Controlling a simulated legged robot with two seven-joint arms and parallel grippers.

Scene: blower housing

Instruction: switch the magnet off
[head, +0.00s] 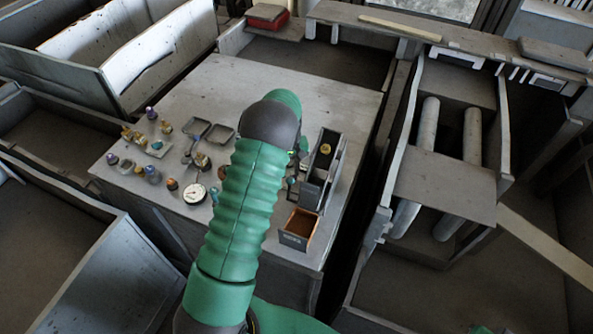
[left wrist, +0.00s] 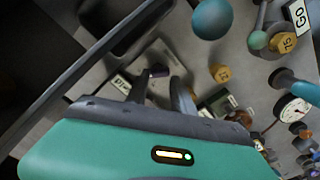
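My left arm spans the middle of the head view, and its hand hides its own fingers there. In the left wrist view my left gripper (left wrist: 160,84) shows two dark fingers standing apart. A small dark purple knob (left wrist: 157,71) shows between or just beyond the fingertips; I cannot tell whether they touch it. A label plate (left wrist: 120,83) is beside the left finger. No part is plainly marked as the magnet or its switch, and I cannot tell which one it is. My right gripper is not in view.
The grey bench (head: 240,85) carries a round dial gauge (head: 194,193), several small knobs and fittings at left, and an open brown-lined box (head: 299,229) near its front right. A tall narrow tray (head: 322,168) stands behind the box. The bench's back is clear.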

